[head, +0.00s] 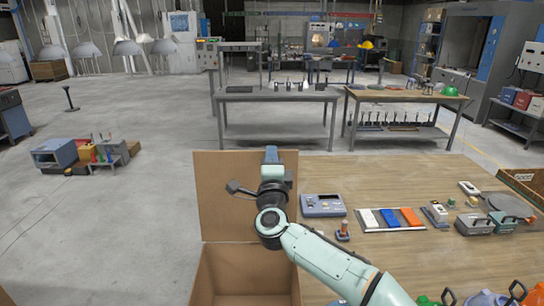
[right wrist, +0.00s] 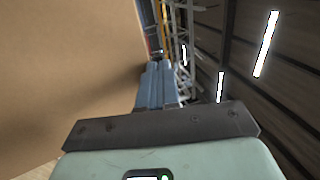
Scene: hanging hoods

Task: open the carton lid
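The cardboard carton (head: 245,275) is at the bottom of the head view, with its open top showing the inside. Its brown lid (head: 220,215) stands about upright at the far side of the opening. My right gripper (head: 270,154) is in front of the lid's upper right part in the head view, its tips near the top edge. In the right wrist view the lid (right wrist: 65,65) fills the left side, beside the gripper (right wrist: 158,68). The fingers look closed together with nothing seen between them. I cannot tell whether they touch the lid. My left gripper is out of view.
A wooden table (head: 400,260) lies right of the carton. It bears a blue-grey device (head: 323,205), a tray of coloured blocks (head: 392,217) and metal boxes (head: 475,226). Two workbenches stand behind. The floor (head: 100,230) at left is mostly clear.

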